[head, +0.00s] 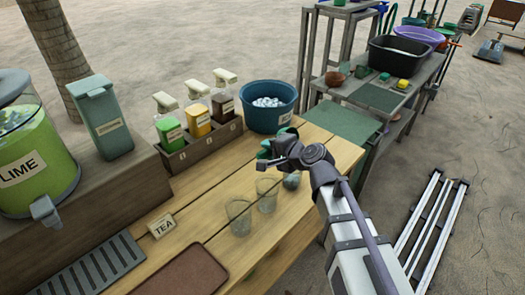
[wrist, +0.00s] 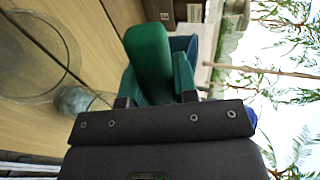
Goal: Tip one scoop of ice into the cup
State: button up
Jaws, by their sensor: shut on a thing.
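My gripper (head: 272,152) has green fingers (wrist: 150,65) and is shut over the table, right of and above the clear cups. A cup rim shows at left in the wrist view (wrist: 66,40). Ice (head: 268,102) lies in the blue tub (head: 270,119).
A wooden caddy (head: 205,148) with several coloured bottles stands behind the cups. A TEA sign (head: 161,226), a brown tray (head: 180,272) and a grey grate (head: 92,270) lie at the front left. The lime dispenser (head: 35,165) stands at far left.

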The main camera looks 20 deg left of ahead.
jog(key=shift+s+f, duration=0.15)
jog(key=shift+f, duration=0.05)
jog(key=shift+w+d+f, duration=0.15)
jog(key=shift+w+d, duration=0.05)
jog(key=shift+w, duration=0.25)
jog(key=shift+w+h+p, duration=0.1)
jog(key=shift+h+p, duration=0.2)
jog(key=shift+p, duration=0.1)
jog(key=shift+a+r+h+p, duration=0.15)
jog(key=shift+r+h+p, duration=0.2)
jog(key=shift+p, duration=0.25)
jog(key=g+h+p, duration=0.2)
jog(key=h+p, duration=0.1)
jog(key=g+h+p, duration=0.2)
jog(key=h+p, duration=0.1)
jog(key=h, duration=0.1)
jog(key=g+h+p, duration=0.2)
jog(key=h+p, duration=0.1)
jog(key=shift+w+a+r+h+p, duration=0.1)
jog(key=shift+a+r+h+p, duration=0.2)
jog(key=shift+r, duration=0.1)
jog(key=shift+d, duration=0.1)
